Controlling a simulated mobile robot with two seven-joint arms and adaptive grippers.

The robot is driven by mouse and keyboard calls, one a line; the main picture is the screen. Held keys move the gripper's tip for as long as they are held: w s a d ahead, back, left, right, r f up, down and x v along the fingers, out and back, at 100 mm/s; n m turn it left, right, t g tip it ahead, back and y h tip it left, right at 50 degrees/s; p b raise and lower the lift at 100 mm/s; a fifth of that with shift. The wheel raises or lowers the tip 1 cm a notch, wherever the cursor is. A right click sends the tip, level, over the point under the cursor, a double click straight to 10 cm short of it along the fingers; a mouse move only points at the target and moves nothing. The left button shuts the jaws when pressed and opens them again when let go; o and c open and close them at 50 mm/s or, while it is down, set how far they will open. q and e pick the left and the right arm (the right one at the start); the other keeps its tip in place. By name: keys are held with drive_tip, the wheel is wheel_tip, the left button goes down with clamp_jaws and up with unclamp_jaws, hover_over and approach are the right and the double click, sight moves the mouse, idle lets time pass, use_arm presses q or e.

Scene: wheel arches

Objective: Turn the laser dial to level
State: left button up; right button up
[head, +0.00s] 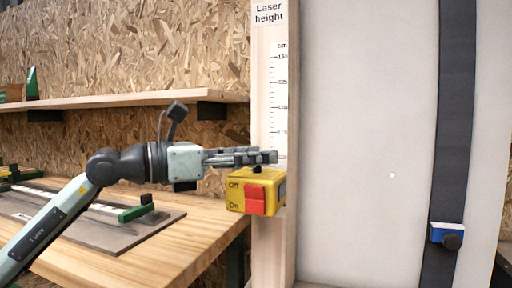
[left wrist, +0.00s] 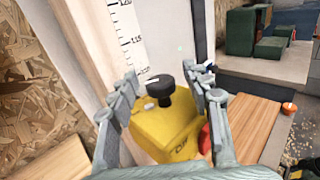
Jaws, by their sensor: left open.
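The yellow laser box (head: 236,190) is on the wooden post (head: 272,255), with a red switch (head: 255,200) between the words "Off" and "On". Its black dial stands on top, mostly hidden by my fingers in the head view; the left wrist view shows the dial (left wrist: 159,90) clearly. My left gripper (head: 274,157) reaches in from the left, just above the box. In the wrist view its open fingers (left wrist: 168,80) stand on either side of the dial, with gaps showing. My right gripper is not in view. I cannot read any dial marking.
A height scale (head: 279,95) runs up the post above the box. A workbench (head: 190,225) with a green-ended tool and a shelf (head: 120,101) are at left. A pale panel (head: 370,130) at right has a dark strip bearing a blue device (head: 439,232).

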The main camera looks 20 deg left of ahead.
use_arm(q)
drive_tip(key=shift+w+d, duration=0.2)
clamp_jaws()
idle(0.3)
